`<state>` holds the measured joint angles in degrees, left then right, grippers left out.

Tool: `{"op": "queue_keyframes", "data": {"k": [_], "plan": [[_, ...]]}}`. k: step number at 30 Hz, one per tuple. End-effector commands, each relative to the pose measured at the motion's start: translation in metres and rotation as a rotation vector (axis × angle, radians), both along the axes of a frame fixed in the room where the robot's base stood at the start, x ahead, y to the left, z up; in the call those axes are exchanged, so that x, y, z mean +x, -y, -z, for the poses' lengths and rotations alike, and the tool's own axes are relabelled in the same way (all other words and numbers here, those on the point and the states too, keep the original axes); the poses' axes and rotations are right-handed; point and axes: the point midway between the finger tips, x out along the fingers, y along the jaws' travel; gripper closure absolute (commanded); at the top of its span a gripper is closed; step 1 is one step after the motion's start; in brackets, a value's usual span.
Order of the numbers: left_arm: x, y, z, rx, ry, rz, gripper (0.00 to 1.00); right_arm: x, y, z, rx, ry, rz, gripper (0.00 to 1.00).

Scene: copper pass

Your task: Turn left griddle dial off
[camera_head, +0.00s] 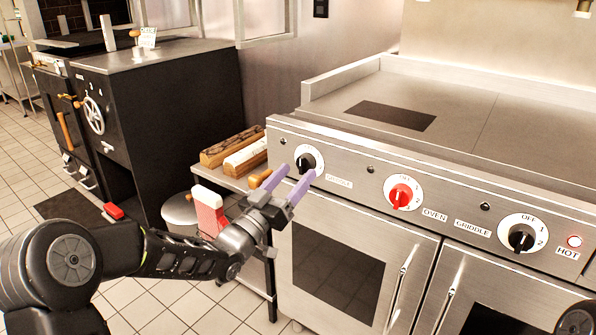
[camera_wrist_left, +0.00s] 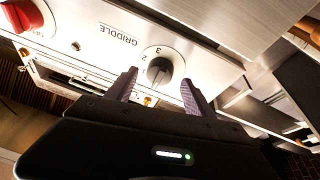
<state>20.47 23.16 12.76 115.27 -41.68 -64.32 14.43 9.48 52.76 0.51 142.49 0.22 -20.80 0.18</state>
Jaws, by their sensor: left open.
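The left griddle dial (camera_head: 306,161) is a black knob on a white round plate at the left end of the steel front panel, above a GRIDDLE label. In the left wrist view the dial (camera_wrist_left: 160,71) appears grey, with some numbers beside it; its exact setting is hard to read. My left gripper (camera_head: 291,175) is open, its two purple fingers pointing at the dial. In the left wrist view the fingers (camera_wrist_left: 160,90) stand on either side of the knob with gaps; I cannot tell whether the tips reach it. My right gripper is out of view.
A red OVEN dial (camera_head: 401,195) and another black griddle dial (camera_head: 521,238) sit further right, with a lit HOT lamp (camera_head: 574,241). Oven doors with handles (camera_head: 401,287) are below. Wood logs (camera_head: 234,147) lie on a shelf left of the griddle.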

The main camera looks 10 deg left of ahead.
Motion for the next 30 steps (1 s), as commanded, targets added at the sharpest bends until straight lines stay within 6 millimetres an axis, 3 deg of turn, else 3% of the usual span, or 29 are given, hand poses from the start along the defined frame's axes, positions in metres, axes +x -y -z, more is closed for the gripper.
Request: {"op": "queue_keyframes", "data": {"k": [6,12,26,30], "plan": [[-0.032,-0.014,0.011,0.0,-0.001,-0.002,0.38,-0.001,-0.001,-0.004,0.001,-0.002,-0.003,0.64],[-0.049,-0.021,0.018,0.0,0.0,-0.001,0.38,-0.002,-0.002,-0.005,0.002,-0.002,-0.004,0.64],[-0.049,-0.021,0.019,0.004,0.001,-0.001,0.38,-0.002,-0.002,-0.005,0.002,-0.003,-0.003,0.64],[-0.043,-0.025,0.035,0.036,-0.06,-0.034,0.38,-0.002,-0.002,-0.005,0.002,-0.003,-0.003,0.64]]}}
